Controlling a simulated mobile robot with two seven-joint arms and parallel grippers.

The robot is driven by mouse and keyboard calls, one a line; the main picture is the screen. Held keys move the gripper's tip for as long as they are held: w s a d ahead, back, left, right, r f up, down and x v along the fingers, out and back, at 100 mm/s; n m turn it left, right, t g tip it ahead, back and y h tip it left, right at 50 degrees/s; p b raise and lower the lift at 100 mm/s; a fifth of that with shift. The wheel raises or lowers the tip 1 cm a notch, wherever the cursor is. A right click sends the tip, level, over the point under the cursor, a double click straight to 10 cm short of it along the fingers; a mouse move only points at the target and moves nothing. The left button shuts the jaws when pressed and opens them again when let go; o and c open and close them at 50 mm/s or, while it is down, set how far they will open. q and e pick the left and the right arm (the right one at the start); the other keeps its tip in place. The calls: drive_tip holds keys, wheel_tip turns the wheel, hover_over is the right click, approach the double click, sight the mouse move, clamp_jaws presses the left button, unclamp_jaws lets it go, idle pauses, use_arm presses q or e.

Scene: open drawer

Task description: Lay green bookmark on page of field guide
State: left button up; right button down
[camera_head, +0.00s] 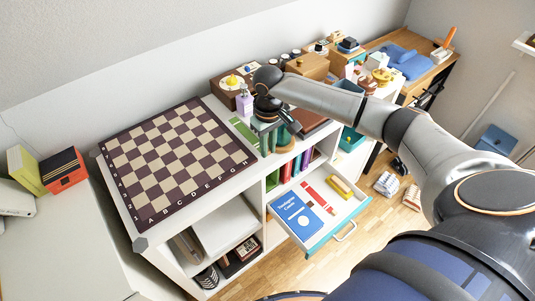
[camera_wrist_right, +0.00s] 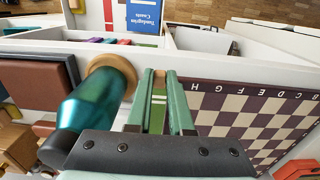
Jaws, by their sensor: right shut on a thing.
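My right gripper (camera_head: 270,138) is over the shelf top, right of the chessboard. In the right wrist view its green fingers (camera_wrist_right: 159,78) are close together, with a green strip with pale bands (camera_wrist_right: 157,115), seemingly the green bookmark, between them. The head view shows a flat green strip (camera_head: 243,132) beside the chessboard; I cannot tell whether it is the same piece. A blue book with white lettering (camera_head: 297,216), possibly the field guide, lies closed in the open drawer; it also shows in the wrist view (camera_wrist_right: 143,14). No open page is clear. My left gripper is out of view.
A chessboard (camera_head: 175,160) covers the left shelf top. A teal bottle (camera_wrist_right: 95,105) stands close beside the right fingers. The open white drawer (camera_head: 345,213) also holds a red item (camera_head: 318,197) and a yellow item (camera_head: 340,186). A purple bottle (camera_head: 244,103) stands behind.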

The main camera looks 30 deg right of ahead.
drive_tip(key=shift+w+f, duration=0.25)
drive_tip(key=shift+f, duration=0.15)
drive_tip(key=shift+s+f, duration=0.1)
drive_tip(key=shift+f, duration=1.25)
drive_tip(key=shift+f, duration=0.1)
drive_tip(key=c, duration=0.8)
unclamp_jaws()
